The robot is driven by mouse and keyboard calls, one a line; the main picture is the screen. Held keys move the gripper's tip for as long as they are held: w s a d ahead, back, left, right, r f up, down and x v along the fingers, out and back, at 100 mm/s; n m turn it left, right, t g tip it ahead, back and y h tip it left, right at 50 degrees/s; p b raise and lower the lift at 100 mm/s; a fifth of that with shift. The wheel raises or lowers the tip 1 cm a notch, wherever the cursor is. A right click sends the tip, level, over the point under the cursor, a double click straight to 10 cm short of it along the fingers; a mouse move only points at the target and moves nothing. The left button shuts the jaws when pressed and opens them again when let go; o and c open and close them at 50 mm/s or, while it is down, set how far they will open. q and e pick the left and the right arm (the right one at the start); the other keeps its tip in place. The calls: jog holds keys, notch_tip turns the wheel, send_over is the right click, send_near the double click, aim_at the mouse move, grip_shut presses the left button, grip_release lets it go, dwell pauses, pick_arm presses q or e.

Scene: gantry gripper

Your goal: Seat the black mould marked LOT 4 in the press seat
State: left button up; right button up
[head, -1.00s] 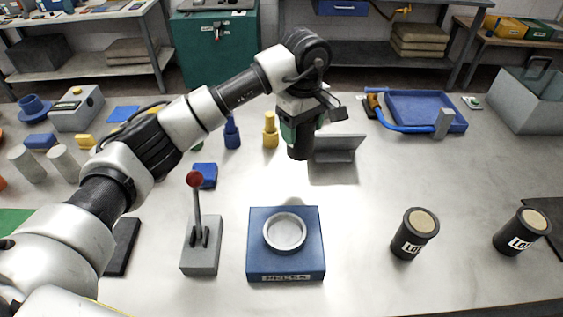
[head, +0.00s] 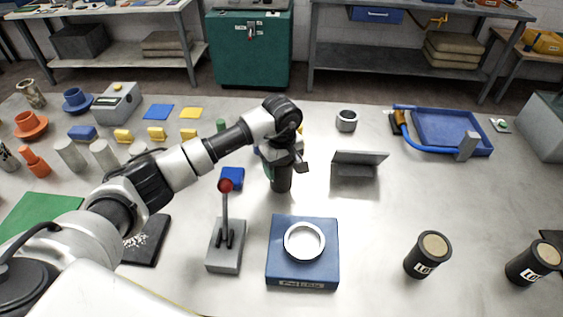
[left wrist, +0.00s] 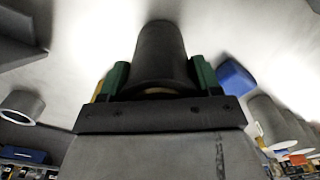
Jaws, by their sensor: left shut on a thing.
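My left gripper (head: 279,168) is shut on a black mould (head: 281,182), held upright behind the press. In the left wrist view this mould (left wrist: 162,52) sits between green fingers (left wrist: 160,82); no marking on it can be read. The press seat is a pale ring (head: 304,241) on a blue block (head: 281,267) at front centre, and its opening looks empty. Two more black moulds, one right of the press (head: 423,263) and one at the far right (head: 526,268), stand with tan tops and white LOT labels; their numbers are not readable. My right gripper is not in view.
A lever with a red knob (head: 226,186) rises from a grey base left of the press. A grey angled stand (head: 357,166) is right of the held mould. A blue tray (head: 450,128) lies behind. The table between press and right-hand moulds is clear.

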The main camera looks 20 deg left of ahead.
pick_arm(q)
jog(key=shift+f, duration=0.1)
jog(key=o, duration=0.9)
